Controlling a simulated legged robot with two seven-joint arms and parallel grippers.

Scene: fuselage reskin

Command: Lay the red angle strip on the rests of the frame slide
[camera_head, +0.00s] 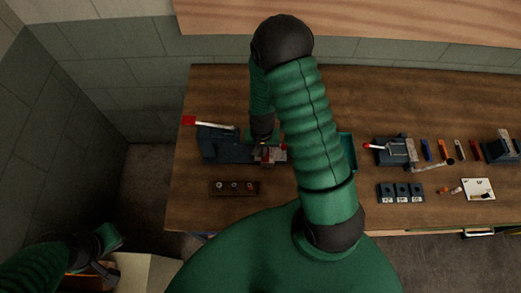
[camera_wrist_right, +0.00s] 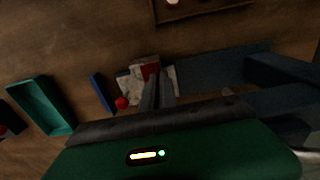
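My right gripper (camera_head: 262,141) is low over the dark blue fixture (camera_head: 222,146) at the bench's left. In the right wrist view its two dark fingers (camera_wrist_right: 158,90) stand close together, tips over a pale speckled block. A small red piece (camera_wrist_right: 149,70) lies at the tips on this block; whether the fingers grip it is unclear. Red also shows beside the gripper in the head view (camera_head: 268,152). A dark red strip (camera_head: 475,150) stands in the row at the right. I cannot tell which red piece is the angle strip. My left gripper (camera_head: 103,268) is low at left, off the bench.
A red-tipped lever (camera_head: 189,120) sticks out left of the fixture. A brown tray (camera_head: 234,187) lies in front. A teal tray (camera_wrist_right: 42,106) and a blue bar (camera_wrist_right: 102,92) lie beside the fixture. A second fixture (camera_head: 396,152) stands right of my arm.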

